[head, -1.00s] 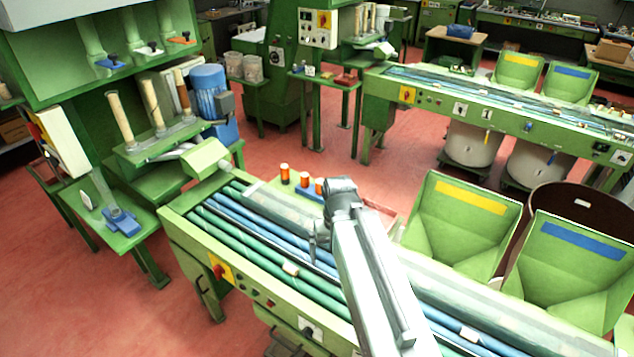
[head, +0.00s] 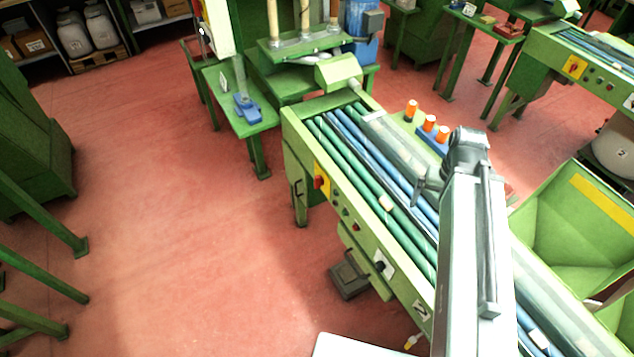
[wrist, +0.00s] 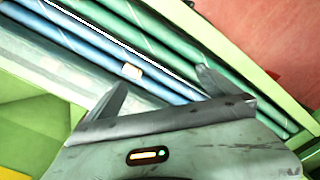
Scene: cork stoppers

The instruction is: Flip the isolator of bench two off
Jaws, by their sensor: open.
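The near green bench (head: 300,142) bears a plate that reads 2 (head: 422,310). On its front side, near the left end, a red rotary knob (head: 319,182) sits on a yellow plate (head: 323,190), like an isolator; its setting is too small to read. A black knob (head: 380,266) on a white plate is further along the same side. My gripper (head: 424,185) is above the bench's rollers, well right of the red knob. In the wrist view my gripper (wrist: 163,90) has its fingers apart with nothing between them; no knob shows there.
Orange-topped bobbins (head: 429,123) stand behind the bench. A green hopper (head: 575,225) is at the right. A black pedal box (head: 349,275) is on the floor under the bench. The red floor (head: 190,240) left of the bench is clear.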

